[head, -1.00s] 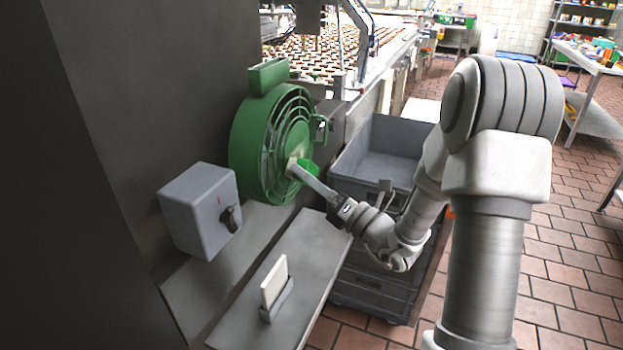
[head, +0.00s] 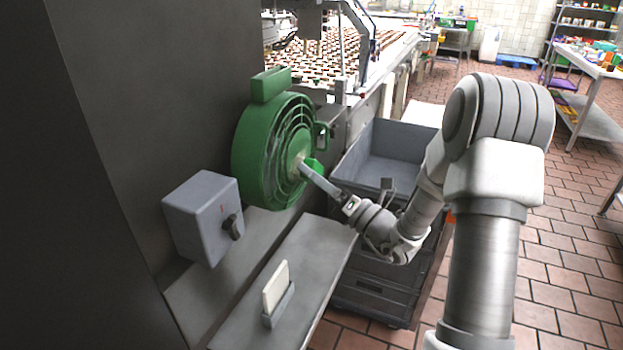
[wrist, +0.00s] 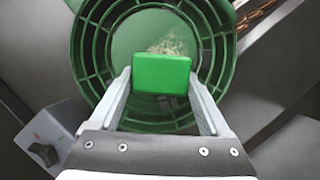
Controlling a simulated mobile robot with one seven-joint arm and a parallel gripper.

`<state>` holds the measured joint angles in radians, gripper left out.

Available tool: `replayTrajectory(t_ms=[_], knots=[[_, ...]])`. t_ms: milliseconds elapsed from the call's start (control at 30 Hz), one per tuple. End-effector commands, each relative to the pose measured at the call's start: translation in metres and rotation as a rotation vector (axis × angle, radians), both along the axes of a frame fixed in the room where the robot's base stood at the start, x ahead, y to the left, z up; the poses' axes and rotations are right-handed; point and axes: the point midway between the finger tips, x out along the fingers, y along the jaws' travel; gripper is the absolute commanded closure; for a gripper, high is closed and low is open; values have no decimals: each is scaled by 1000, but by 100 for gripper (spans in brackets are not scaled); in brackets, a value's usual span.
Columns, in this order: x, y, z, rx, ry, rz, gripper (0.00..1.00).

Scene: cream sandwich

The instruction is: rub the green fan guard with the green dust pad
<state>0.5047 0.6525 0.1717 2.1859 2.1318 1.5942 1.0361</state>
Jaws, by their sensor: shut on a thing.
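The green fan guard (head: 262,150) is a round ringed grille on the dark wall panel, left of centre in the head view. In the wrist view the guard (wrist: 88,52) fills the upper middle, with a pale dusty patch (wrist: 172,47) on its central disc. My gripper (wrist: 161,85) is shut on the green dust pad (wrist: 161,73), held between its two fingers in front of the disc. In the head view the pad (head: 313,167) shows partly at the fingertips, at the guard's lower right. I cannot tell whether the pad touches the guard.
A grey switch box (head: 197,215) with a dark knob sits left below the guard. A white card in a grey holder (head: 278,300) stands on the metal shelf (head: 235,327). Grey crates (head: 383,160) stand right of the guard, beneath and behind my arm.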

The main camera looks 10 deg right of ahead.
Motion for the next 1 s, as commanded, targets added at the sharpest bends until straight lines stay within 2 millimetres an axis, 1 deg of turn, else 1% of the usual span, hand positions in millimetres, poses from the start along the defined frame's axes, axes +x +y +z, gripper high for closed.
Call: replayTrajectory(t_ms=[267,467,800,1000], knots=[[20,-11,1,0,-2,0,64],[25,-14,1,0,-1,1,64],[45,-29,1,0,-2,0,64],[47,-32,2,1,-1,0,64]])
